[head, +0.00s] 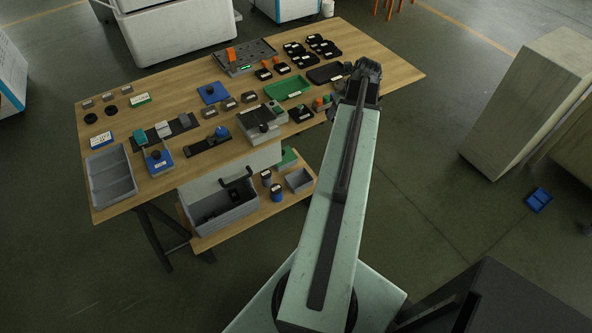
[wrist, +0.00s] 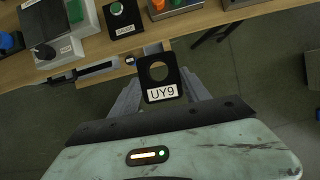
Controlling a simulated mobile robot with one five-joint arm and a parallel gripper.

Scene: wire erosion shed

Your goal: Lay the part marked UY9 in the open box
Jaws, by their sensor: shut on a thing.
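The part marked UY9 (wrist: 152,80) is a black plate with a round hole and a white label. My gripper (wrist: 163,88) is shut on it and holds it beyond the table's front edge, over the floor. In the head view my gripper (head: 364,78) is at the table's right side; the part cannot be made out there. Several open containers show in the head view: a small grey box (head: 300,181) and a larger grey bin (head: 223,214) with dark things in it, both on the lower shelf, and a divided grey tray (head: 98,177) on the tabletop's left. Which one is meant cannot be told.
The wooden table (head: 390,70) holds several blocks and fixtures, a green tray (head: 285,90) and black parts at the back. A grey-beige cabinet (head: 530,100) stands at right. A blue bin (head: 539,200) lies on the floor. Open floor lies between table and cabinet.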

